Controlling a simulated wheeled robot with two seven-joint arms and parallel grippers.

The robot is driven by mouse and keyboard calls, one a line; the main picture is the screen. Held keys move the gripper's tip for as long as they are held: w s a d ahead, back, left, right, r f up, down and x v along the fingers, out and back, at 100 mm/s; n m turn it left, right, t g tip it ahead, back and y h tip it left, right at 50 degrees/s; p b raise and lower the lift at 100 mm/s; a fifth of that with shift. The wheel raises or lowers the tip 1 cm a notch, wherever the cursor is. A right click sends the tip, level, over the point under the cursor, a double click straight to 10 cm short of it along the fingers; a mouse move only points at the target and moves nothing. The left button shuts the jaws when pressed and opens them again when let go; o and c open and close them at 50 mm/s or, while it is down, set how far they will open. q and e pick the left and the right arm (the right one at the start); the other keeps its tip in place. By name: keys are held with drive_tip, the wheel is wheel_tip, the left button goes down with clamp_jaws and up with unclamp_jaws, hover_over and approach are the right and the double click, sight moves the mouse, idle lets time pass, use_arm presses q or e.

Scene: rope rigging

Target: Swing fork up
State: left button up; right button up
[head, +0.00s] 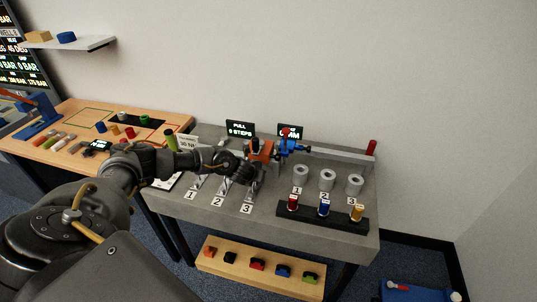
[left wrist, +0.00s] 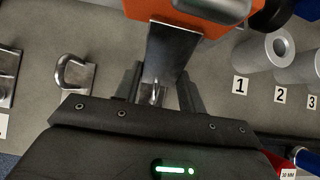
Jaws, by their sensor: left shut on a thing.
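My left gripper (head: 250,179) is over the left half of the grey bench, just below an orange device (head: 261,150). In the left wrist view my left gripper (left wrist: 158,94) has its two dark fingers around a small bright metal loop at the lower end of a grey metal plate (left wrist: 170,52). This looks like the fork, but I cannot tell for sure. The plate runs up to the orange device (left wrist: 195,17), whose body covers its upper end. A metal loop on a plate (left wrist: 75,74) stands to the left, apart from the gripper. My right gripper is not in view.
Grey cylinders (head: 327,179) stand right of the gripper, behind a black rack (head: 322,215) with red, blue and yellow pieces. A blue clamp-like part (head: 291,146) adjoins the orange device. Two dark displays (head: 240,129) stand behind. A wooden table (head: 75,152) is at the left.

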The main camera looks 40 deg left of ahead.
use_arm(q)
drive_tip(key=shift+s+d+r+p, duration=0.1)
drive_tip(key=shift+s+r+p, duration=0.15)
drive_tip(key=shift+s+p, duration=0.15)
drive_tip(key=shift+s+d+r, duration=0.1)
drive_tip(key=shift+s+r, duration=0.15)
drive_tip(key=shift+r, duration=0.1)
drive_tip(key=shift+s+r+p, duration=0.15)
drive_tip(key=shift+r+p, duration=0.15)
drive_tip(key=shift+p, duration=0.3)
drive_tip(key=shift+s+d+r+p, duration=0.15)
drive_tip(key=shift+s+r+p, duration=0.15)
drive_tip(key=shift+r+p, duration=0.1)
drive_tip(key=shift+r, duration=0.15)
